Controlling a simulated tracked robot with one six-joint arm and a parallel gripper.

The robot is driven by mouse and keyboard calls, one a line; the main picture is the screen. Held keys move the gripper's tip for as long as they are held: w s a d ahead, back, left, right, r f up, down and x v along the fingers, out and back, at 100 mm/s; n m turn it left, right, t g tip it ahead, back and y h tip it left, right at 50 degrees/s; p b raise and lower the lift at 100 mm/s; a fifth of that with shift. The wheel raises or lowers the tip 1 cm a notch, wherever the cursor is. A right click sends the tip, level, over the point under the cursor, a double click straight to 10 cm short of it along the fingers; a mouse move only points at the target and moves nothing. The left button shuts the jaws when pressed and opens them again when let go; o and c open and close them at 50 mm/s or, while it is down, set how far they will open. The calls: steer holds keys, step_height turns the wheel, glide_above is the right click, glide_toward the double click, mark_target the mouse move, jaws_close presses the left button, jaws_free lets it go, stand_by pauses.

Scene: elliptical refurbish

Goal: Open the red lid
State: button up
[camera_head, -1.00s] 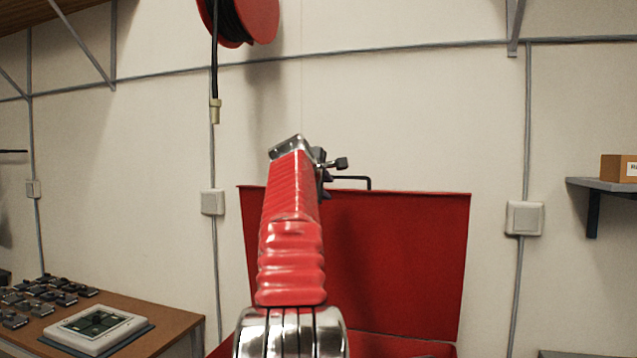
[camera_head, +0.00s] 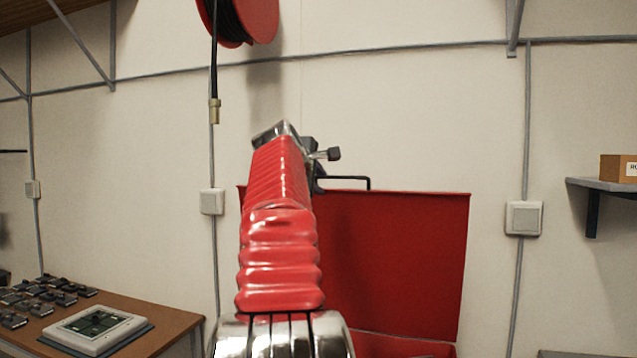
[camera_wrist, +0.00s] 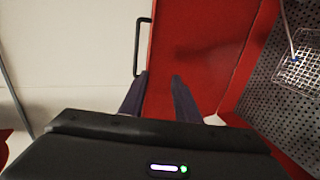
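The red lid (camera_head: 395,260) stands raised, nearly upright, against the wall side in the head view. A thin black handle (camera_head: 350,178) sticks up at its top edge. In the wrist view the lid (camera_wrist: 200,50) runs down the middle, with its black handle (camera_wrist: 138,45) on its left edge. My gripper (camera_wrist: 158,78) has its two dark fingers apart, with red lid visible between them and nothing held. The fingertips lie below the handle in that view; I cannot tell whether they touch the lid. In the head view my red arm hides the lid's left part and most of the gripper.
A perforated metal surface (camera_wrist: 262,100) with a wire basket (camera_wrist: 300,62) lies right of the lid in the wrist view. A wooden table (camera_head: 170,330) with a white device (camera_head: 95,328) stands at left. A shelf (camera_head: 605,186) with a box is at right.

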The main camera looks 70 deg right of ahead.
steer(key=w+a+f+t+y, duration=0.2)
steer(key=w+a+f, duration=0.3)
steer(key=a, duration=0.6)
steer(key=w+a+f+t+y, duration=0.1)
steer(key=w+a+f+y, duration=0.35)
steer(key=a, duration=0.75)
steer(key=w+a+f+t, duration=0.2)
steer(key=w+a+f, duration=0.45)
steer(key=a, duration=0.45)
steer(key=s+a+f+y, duration=0.2)
steer(key=a+f, duration=0.3)
steer(key=a, duration=0.3)
steer(key=s+a+f+y, duration=0.2)
steer(key=a+f, duration=0.4)
steer(key=a, duration=0.2)
steer(key=s+a+f+y, duration=0.2)
steer(key=s+a+f, duration=0.3)
steer(key=a+f, duration=0.2)
steer(key=s+a+f+m+y, duration=0.1)
steer(key=s+a+f, duration=0.5)
steer(key=a+f, duration=0.1)
steer(key=shift+a+f+g+y, duration=0.35)
steer(key=shift+a+g, duration=0.05)
steer(key=shift+a, duration=0.45)
steer(key=shift+s, duration=0.15)
